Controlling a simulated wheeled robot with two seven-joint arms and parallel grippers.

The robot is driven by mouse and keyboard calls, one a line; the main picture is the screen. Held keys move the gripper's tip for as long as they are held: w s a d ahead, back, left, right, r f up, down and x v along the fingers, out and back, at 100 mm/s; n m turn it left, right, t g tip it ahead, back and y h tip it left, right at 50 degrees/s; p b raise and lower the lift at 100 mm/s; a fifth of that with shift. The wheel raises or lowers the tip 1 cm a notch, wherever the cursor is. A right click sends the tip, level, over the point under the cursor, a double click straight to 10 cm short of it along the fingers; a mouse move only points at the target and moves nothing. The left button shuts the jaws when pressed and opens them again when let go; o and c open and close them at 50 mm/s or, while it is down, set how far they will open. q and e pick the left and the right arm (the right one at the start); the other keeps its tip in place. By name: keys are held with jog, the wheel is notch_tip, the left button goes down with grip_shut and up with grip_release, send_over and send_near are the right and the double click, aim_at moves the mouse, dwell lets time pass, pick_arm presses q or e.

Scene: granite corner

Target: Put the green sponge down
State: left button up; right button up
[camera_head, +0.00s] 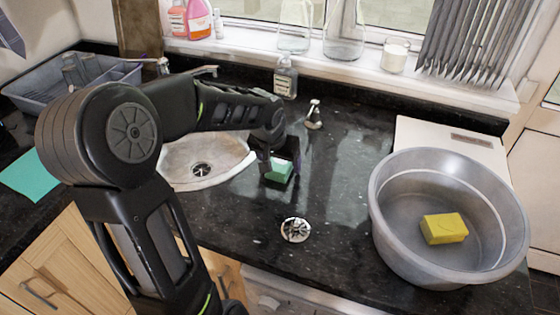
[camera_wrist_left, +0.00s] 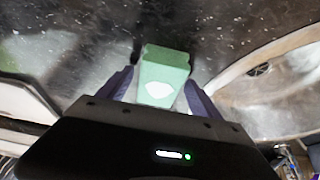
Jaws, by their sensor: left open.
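The green sponge (camera_head: 279,171) is on the black granite worktop, just right of the sink. My left gripper (camera_head: 280,167) is over it, with the fingers on either side of the sponge. In the left wrist view the sponge (camera_wrist_left: 164,76) lies between the two fingers (camera_wrist_left: 163,90), which are open. A pale patch shows on the sponge's face. Part of the sponge is hidden behind the gripper in the head view. My right gripper is not in view.
The sink (camera_head: 205,160) lies left of the sponge. A metal basin (camera_head: 390,240) with a yellow sponge (camera_head: 444,228) stands at right. A round metal strainer (camera_head: 295,230) lies in front. A soap bottle (camera_head: 286,78) and a small tap-like fitting (camera_head: 314,114) stand behind.

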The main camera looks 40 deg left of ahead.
pick_arm(q)
jog(key=shift+r, duration=0.4)
jog(key=v, duration=1.1)
jog(key=shift+r, duration=0.25)
jog(key=shift+s, duration=0.15)
